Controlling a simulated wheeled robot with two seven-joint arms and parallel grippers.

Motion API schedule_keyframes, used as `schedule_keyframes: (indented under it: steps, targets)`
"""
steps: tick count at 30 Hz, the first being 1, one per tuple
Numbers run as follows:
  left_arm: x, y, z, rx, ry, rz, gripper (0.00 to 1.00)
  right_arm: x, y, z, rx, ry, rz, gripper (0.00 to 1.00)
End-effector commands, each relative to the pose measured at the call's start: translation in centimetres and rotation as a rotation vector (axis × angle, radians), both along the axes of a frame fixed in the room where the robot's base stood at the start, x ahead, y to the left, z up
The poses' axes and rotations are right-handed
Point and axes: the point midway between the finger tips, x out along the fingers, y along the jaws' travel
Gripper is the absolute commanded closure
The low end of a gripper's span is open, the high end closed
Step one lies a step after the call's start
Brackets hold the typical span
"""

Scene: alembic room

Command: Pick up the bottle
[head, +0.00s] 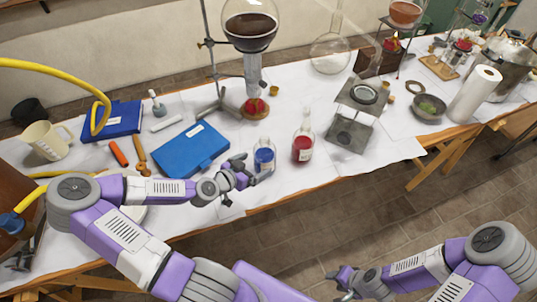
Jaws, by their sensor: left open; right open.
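A clear bottle with blue liquid (264,157) stands upright near the front edge of the table. A second bottle with red liquid and a pale label (303,147) stands upright to its right. My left gripper (250,172) is open just left of the blue bottle, very close to it; I cannot tell whether it touches the glass. My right gripper (338,282) is open and empty, low in front of the table over the floor.
A blue case (185,151) lies left of the bottles. A retort stand with a round flask of dark liquid (250,27) rises behind them. A grey metal stand (347,137) is to the right. A bowl (428,108) and paper roll (474,95) stand farther right.

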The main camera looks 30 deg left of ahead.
Motion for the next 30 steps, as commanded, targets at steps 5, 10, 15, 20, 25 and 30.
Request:
schedule_keyframes:
  steps: [5,10,15,20,25,30]
  targets:
    - [0.5,0.9,0.2,0.034,-0.025,0.010,0.00,0.0,0.0,-0.4,0.000,0.000,0.000,0.57]
    - [2.0,0.6,-0.4,0.034,-0.024,0.010,0.00,0.0,0.0,-0.9,0.000,0.000,0.000,0.57]
    - [3.9,0.3,-1.4,0.030,-0.024,0.010,0.00,0.0,0.0,-1.7,0.000,0.000,0.000,0.57]
    - [6.0,0.0,-2.2,0.031,-0.024,0.008,0.00,0.0,0.0,-2.3,0.000,0.000,0.000,0.57]
    - [6.9,-0.1,-2.6,0.032,-0.021,0.010,0.00,0.0,0.0,-2.4,0.000,0.000,0.000,0.57]
    - [6.8,-0.1,-2.5,0.032,-0.021,0.010,0.00,0.0,0.0,-2.3,0.000,0.000,0.000,0.57]
